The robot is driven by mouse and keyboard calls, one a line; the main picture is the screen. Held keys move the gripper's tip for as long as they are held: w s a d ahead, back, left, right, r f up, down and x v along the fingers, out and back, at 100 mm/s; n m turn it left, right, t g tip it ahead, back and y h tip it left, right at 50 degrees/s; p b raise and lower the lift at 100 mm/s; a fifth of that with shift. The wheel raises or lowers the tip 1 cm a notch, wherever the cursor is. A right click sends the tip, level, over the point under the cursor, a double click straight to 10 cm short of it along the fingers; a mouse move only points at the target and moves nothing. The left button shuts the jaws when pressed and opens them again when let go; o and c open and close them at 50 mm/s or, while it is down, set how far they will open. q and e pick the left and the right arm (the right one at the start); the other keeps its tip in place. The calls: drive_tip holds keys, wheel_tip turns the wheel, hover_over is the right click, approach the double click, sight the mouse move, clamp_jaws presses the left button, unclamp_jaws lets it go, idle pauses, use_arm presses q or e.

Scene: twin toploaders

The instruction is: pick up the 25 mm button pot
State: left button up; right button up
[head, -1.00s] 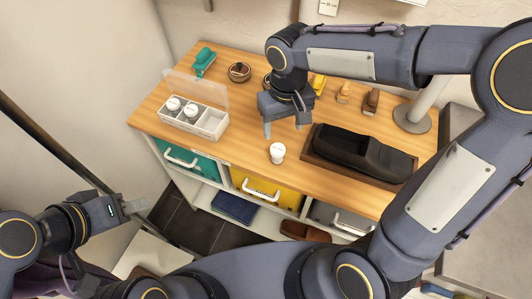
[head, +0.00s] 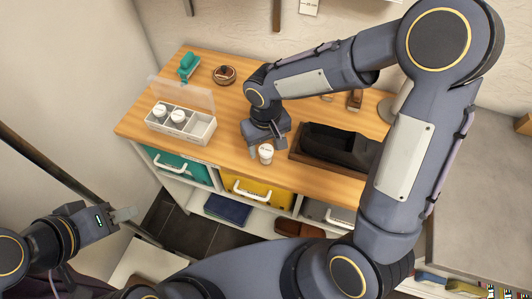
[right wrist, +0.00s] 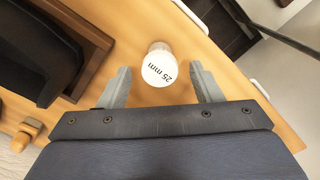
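The 25 mm button pot (head: 266,154) is a small white pot standing upright on the wooden worktop near its front edge. In the right wrist view its lid, printed "25 mm", faces the camera (right wrist: 160,68). My right gripper (right wrist: 161,88) is open, with its two grey fingers apart on either side of the pot's near side; I cannot tell whether they touch it. In the head view the right gripper (head: 268,150) is beside the pot. My left gripper (head: 125,216) is away from the worktop at the lower left; its fingers look close together, but the gap is unclear.
A white compartment box (head: 199,134) with an open clear lid holds two white pots at left. A dark tray (head: 297,152) with a black shoe-like object stands right of the pot. A teal item (head: 188,66) and a brown bowl (head: 224,75) lie behind. Drawers (head: 254,190) are below.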

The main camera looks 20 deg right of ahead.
drive_tip(key=c, duration=0.9)
drive_tip(key=shift+r, duration=0.1)
drive_tip(key=shift+c, duration=0.2)
